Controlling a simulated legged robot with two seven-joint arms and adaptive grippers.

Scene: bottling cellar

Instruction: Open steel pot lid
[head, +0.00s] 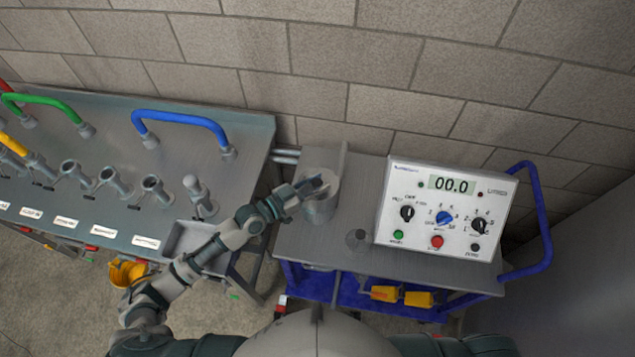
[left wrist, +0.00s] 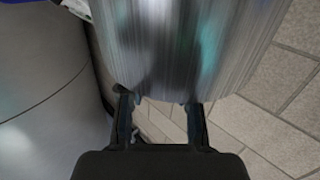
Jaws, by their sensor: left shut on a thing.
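The steel pot (head: 320,208) stands on the grey top of a cart, near the wall. A flat grey piece (head: 344,165) rises upright at its right side; I cannot tell whether it is the lid seen edge-on. My left gripper (head: 318,184) is over the pot's upper part and covers much of its rim. In the left wrist view, its two fingers (left wrist: 160,115) are on either side of the lower end of a brushed steel part (left wrist: 190,45), which looks like the lid. The grip point itself is partly hidden. My right gripper is not in view.
A white meter box (head: 446,208) with knobs and a display stands right of the pot. A workbench (head: 250,135) with blue and green handles is at the left. A block wall stands behind.

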